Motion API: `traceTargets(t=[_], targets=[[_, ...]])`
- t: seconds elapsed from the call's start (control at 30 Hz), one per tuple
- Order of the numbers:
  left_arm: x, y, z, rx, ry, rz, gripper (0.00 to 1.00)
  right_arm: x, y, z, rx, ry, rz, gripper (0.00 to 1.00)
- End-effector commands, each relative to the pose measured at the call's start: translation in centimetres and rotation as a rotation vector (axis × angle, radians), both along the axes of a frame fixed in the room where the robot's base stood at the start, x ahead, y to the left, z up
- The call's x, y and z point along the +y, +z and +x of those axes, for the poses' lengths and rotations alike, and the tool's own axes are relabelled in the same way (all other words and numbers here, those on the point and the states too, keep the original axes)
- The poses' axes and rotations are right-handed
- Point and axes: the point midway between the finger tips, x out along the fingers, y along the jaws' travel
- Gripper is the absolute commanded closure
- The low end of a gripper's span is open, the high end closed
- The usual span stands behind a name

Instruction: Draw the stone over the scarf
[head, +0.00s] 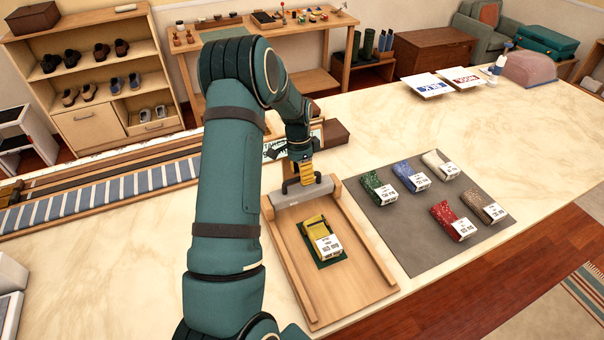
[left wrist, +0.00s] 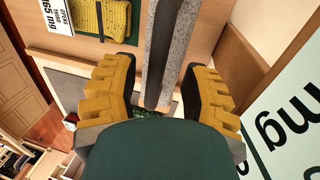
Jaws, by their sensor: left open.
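A wooden board with raised side rails (head: 345,290) lies on the pale counter. A folded yellow scarf (head: 315,231) with a white label lies on a dark green sheet on this board; it also shows in the left wrist view (left wrist: 88,18). The grey stone (head: 325,187), a bar with a dark handle, lies across the far end of the board, beyond the scarf. My left gripper (head: 303,175) is open above the stone. In the left wrist view, its yellow fingers (left wrist: 160,85) stand on either side of the handle, apart from it. My right gripper is out of view.
A grey mat (head: 408,236) with several labelled rolled cloths lies right of the board. A striped cloth on a long rack (head: 110,195) is at the left. A brown box (head: 334,133) stands behind the stone.

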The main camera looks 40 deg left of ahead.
Motion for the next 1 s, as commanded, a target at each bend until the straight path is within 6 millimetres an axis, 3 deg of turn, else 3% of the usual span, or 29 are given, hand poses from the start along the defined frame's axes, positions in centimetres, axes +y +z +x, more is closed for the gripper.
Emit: traceTargets(t=[0.17,0.7,1.0], targets=[[0.2,1.1,0.2,-0.003,0.001,0.001,0.54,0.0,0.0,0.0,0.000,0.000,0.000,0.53],[2.0,10.5,0.8,-0.001,0.001,0.002,0.54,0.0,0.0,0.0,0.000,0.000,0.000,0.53],[2.2,11.8,0.9,0.000,0.001,0.000,0.54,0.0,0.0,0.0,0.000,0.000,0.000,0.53]])
